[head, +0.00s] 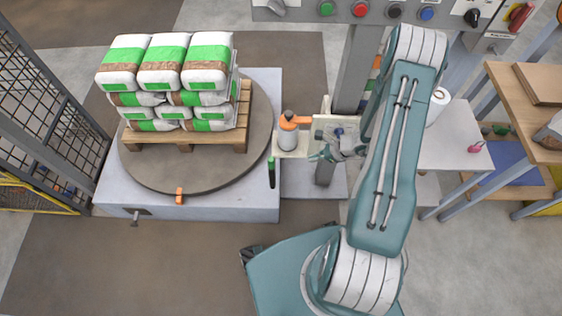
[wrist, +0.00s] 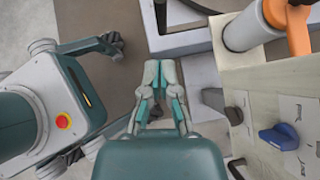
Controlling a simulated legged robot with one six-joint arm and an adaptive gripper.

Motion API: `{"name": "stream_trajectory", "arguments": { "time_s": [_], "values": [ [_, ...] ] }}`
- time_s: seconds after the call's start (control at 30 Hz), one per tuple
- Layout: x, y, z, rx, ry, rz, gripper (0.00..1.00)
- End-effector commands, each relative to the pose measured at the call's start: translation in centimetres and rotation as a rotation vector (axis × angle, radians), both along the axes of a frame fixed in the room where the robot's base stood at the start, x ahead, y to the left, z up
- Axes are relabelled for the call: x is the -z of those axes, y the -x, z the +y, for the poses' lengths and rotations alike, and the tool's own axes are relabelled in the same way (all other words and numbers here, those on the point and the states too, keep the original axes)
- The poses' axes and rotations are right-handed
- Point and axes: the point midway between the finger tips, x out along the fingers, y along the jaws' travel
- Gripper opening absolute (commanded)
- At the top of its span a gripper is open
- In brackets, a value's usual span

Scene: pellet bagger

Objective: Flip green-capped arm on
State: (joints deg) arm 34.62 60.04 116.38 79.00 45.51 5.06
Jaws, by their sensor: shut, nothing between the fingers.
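A slim upright arm with green on it (head: 271,172) stands at the right edge of the turntable base in the head view. My gripper (head: 315,157) is to its right, beside the control box, apart from the arm. In the wrist view my gripper (wrist: 161,86) has its fingertips together and empty. A dark bar (wrist: 160,16) at the top of the wrist view stands by the pale base; I cannot tell whether it is the same arm. A dark grey lever (wrist: 224,105) sticks out from the control box, to the right of the fingertips.
The control box (wrist: 250,85) carries a blue knob (wrist: 279,137) and labels. An orange-clamped cylinder (head: 288,135) is near my gripper. Stacked bags (head: 170,70) sit on a pallet (head: 185,137) on the turntable (head: 155,177). A side table (head: 455,150) stands right.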

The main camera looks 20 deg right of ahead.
Motion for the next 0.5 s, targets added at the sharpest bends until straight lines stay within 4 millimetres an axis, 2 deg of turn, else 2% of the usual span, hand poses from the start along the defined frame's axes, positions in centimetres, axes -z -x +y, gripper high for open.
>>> {"name": "stream_trajectory", "arguments": {
  "time_s": [0.27,0.5],
  "values": [
    [0.5,-0.2,0.5,-0.003,0.0,0.0,0.0],
    [3.4,-1.5,3.1,-0.006,0.0,0.003,0.0]
  ]
}}
